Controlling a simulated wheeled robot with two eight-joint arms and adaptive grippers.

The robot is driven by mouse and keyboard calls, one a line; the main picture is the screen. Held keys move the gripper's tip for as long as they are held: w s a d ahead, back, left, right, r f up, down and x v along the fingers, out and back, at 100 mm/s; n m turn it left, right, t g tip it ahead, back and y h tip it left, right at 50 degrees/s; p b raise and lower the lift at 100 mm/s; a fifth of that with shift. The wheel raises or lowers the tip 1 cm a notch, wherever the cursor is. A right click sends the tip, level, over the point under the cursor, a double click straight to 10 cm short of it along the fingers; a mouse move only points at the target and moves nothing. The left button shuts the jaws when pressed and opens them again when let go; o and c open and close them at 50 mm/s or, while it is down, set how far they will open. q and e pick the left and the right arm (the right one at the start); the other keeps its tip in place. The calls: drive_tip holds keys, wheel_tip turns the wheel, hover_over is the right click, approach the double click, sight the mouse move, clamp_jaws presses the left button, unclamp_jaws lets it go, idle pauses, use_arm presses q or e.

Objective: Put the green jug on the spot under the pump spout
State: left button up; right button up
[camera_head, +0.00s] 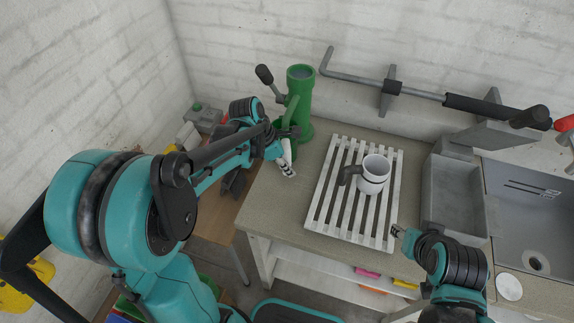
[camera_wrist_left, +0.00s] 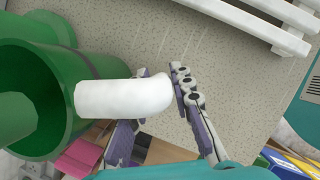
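In the left wrist view the jug (camera_wrist_left: 22,148) shows at the left, with a white handle-like cylinder (camera_wrist_left: 118,97) reaching across one finger. My left gripper (camera_head: 287,160) is beside the jug. In the wrist view its fingers (camera_wrist_left: 165,115) are apart, with counter visible between them. My right gripper (camera_head: 398,232) is at the counter's front edge, its fingers too small to judge.
A white slatted rack (camera_head: 322,200) holds a white mug (camera_head: 374,172) with a dark handle. A grey basin (camera_head: 452,195) and a sink (camera_head: 535,220) lie to the right. A wall bar (camera_head: 360,80) runs above. Counter between jug and rack is clear.

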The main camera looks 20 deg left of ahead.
use_arm(q)
drive_tip(key=o, duration=0.3)
drive_tip(key=shift+r, duration=0.15)
drive_tip(key=p+v, duration=0.4)
drive_tip(key=v, duration=0.7)
drive_tip(key=s+m+t+y, duration=0.2)
drive_tip(key=s+m, duration=0.4)
drive_tip(key=m, duration=0.6)
drive_tip(key=s+d+m+t+y, duration=0.1)
drive_tip(key=s+m+t, duration=0.2)
drive_tip(key=s+m, duration=0.4)
drive_tip(key=m, duration=0.5)
drive_tip(key=shift+s+d+y, duration=0.15)
drive_tip(key=shift+d+y, duration=0.2)
drive_tip(key=shift+y, duration=0.05)
